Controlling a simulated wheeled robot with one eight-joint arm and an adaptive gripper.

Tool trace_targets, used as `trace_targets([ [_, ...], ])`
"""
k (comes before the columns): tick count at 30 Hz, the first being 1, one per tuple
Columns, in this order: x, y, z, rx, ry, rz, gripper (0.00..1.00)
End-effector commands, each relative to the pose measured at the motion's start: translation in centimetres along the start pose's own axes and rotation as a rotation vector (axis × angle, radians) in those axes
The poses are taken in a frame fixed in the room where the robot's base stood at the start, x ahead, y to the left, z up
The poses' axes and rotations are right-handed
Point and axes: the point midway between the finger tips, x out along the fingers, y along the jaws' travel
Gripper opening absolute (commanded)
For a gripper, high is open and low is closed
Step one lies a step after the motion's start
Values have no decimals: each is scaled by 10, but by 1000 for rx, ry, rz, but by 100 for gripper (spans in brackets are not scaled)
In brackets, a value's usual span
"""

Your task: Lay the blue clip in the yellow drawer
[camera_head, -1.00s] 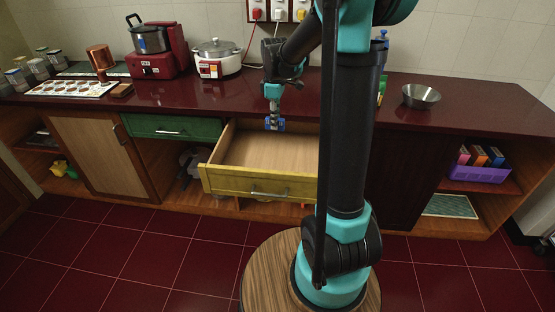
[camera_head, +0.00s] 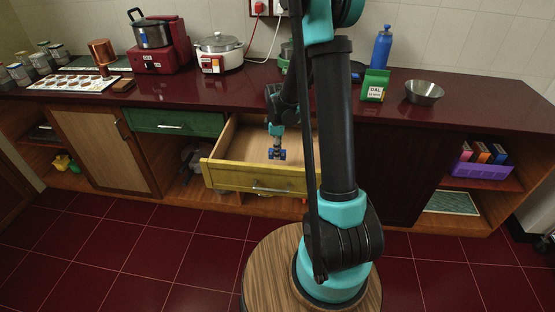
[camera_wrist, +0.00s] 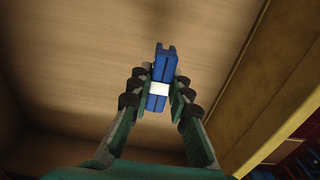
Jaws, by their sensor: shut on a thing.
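The yellow drawer (camera_head: 232,177) is pulled open below the counter, and its wooden inside is bare. My gripper (camera_head: 277,152) is inside the drawer's opening in the head view, pointing down. In the wrist view my gripper (camera_wrist: 158,98) is shut on the blue clip (camera_wrist: 165,64), which has a white band around its middle. The clip (camera_head: 271,154) shows as a small blue shape at my fingertips in the head view. The drawer floor lies behind the clip, and the drawer's yellow wall (camera_wrist: 265,95) runs along the right. I cannot tell whether the clip touches the floor.
A closed green drawer (camera_head: 172,123) is left of the yellow one. The counter (camera_head: 350,110) above holds a rice cooker (camera_head: 219,53), a green DAL packet (camera_head: 375,86), a blue bottle (camera_head: 382,47) and a steel bowl (camera_head: 423,92). The right part of the yellow drawer is hidden behind my arm.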

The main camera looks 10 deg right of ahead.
Motion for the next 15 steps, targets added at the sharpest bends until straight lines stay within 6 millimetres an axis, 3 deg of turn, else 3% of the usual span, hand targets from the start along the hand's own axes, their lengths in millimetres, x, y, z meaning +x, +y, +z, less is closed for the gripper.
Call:
trace_targets([
  [12,38,0,0,0,0,0,2],
  [15,40,0,0,0,0,0,2],
])
